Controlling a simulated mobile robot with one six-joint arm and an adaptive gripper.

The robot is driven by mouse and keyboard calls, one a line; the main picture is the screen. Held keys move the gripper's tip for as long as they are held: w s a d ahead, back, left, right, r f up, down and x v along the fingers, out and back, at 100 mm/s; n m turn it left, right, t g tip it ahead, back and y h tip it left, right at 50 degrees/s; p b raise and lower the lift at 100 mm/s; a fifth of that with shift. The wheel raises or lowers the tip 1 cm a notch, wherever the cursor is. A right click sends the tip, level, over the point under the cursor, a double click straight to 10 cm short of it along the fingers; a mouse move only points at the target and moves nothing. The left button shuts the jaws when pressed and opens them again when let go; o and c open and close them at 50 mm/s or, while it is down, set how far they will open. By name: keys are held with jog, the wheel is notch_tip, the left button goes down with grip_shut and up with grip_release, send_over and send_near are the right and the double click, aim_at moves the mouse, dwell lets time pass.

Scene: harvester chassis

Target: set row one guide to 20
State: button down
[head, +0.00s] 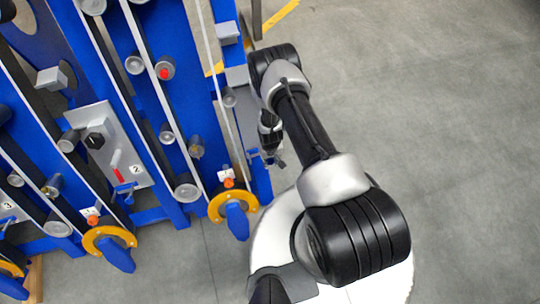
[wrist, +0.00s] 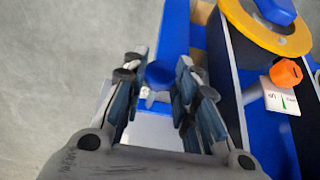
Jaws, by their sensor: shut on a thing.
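A blue knob (wrist: 158,75) on the side of the row one blue frame sits between the fingertips of my gripper (wrist: 157,88) in the wrist view. My gripper is shut on this knob. In the head view my gripper (head: 273,152) is at the right side of the row one frame (head: 258,182), and the held knob cannot be made out there. The row one label plate (head: 227,174) is just left of my gripper. I cannot read any guide scale or number for row one.
An orange knob (wrist: 286,72) on a white plate and a yellow ring (wrist: 240,14) with a blue handle are right of the gripper in the wrist view. Row two's panel (head: 108,150) stands further left. The grey floor (head: 440,100) at right is open.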

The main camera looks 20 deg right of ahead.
aim_at(270, 160)
jog(key=c, duration=1.3)
grip_release()
notch_tip(270, 160, up, 12)
